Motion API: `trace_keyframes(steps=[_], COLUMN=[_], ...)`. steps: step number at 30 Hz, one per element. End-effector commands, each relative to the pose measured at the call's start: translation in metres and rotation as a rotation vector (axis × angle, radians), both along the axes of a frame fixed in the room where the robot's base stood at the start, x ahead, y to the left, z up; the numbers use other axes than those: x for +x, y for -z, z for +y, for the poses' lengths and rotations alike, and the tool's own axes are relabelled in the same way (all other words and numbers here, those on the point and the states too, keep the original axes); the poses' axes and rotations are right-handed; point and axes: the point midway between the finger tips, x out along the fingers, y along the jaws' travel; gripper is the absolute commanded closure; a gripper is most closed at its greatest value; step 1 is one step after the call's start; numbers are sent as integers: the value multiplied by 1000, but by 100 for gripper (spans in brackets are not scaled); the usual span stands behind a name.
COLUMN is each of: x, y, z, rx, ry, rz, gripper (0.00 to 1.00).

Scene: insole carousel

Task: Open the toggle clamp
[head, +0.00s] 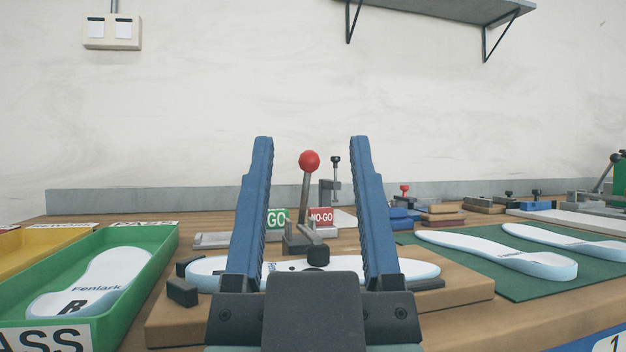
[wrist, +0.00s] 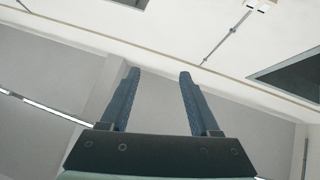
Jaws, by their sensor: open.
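The toggle clamp (head: 306,205) stands on the bench beyond my gripper, with a red ball on its near-upright handle. Its short arm points toward me and ends in a black tip (head: 318,256) at the white-and-blue insole (head: 415,268) on a brown fixture board (head: 465,287). I cannot tell whether the tip presses on the insole. My gripper (head: 310,140) is open and empty, its blue fingers pointing up. In the head view the handle shows between the fingers, but the gripper is nearer to me and apart from it. The gripper also shows in the wrist view (wrist: 159,73), against ceiling and wall.
A green PASS tray (head: 160,258) holding an insole and a yellow tray (head: 30,249) stand left. A green GO sign (head: 277,219) and a red NO-GO sign (head: 321,217) flank the clamp. Insoles lie on a green mat (head: 600,279) at right. A shelf (head: 450,10) hangs above.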

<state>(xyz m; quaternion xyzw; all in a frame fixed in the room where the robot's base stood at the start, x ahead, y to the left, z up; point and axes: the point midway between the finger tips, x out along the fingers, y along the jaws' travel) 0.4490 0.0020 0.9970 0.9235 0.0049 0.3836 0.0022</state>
Motion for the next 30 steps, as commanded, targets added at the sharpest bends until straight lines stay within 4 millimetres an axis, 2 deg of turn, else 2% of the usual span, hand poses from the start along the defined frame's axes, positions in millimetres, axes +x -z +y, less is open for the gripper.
trace_keyframes(steps=[1,3,9,21,30], x=[7,17,46,93,114], y=[-15,-23,-38,-46,-42], z=[1,2,6,9,5], rx=[-4,-10,-25,-12,45], ry=[-4,-15,-46,-114,-164], rz=[19,49,138,331,495], gripper=[37,37,37,37,37])
